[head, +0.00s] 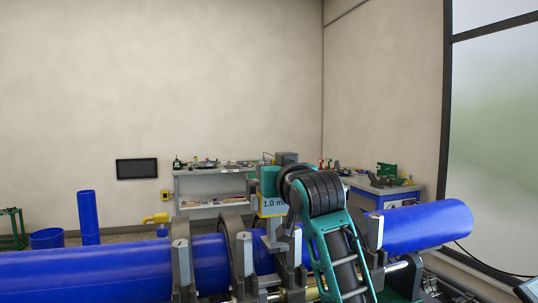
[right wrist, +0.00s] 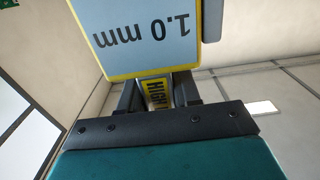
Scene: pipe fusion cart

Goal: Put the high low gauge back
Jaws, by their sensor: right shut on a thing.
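The high low gauge (head: 275,207) has a yellow-edged display reading "1.0 mm". It stands above the long blue pipe (head: 100,268) near the clamps in the head view. In the right wrist view the gauge display (right wrist: 150,35) appears upside down, with a yellow "HIGH" label on its body between the fingers. My right gripper (right wrist: 158,94) is shut on this body. In the head view my teal arm hides part of the gauge, and its lower end is not clear against the pipe and clamps. My left gripper is not in view.
Grey clamps (head: 182,268) surround the blue pipe. A grey workbench (head: 215,180) with tools stands at the back wall. A blue-fronted bench (head: 400,194) with a green tool stands at the right. An upright blue pipe (head: 88,217) stands at the left. The air above the pipe at left is clear.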

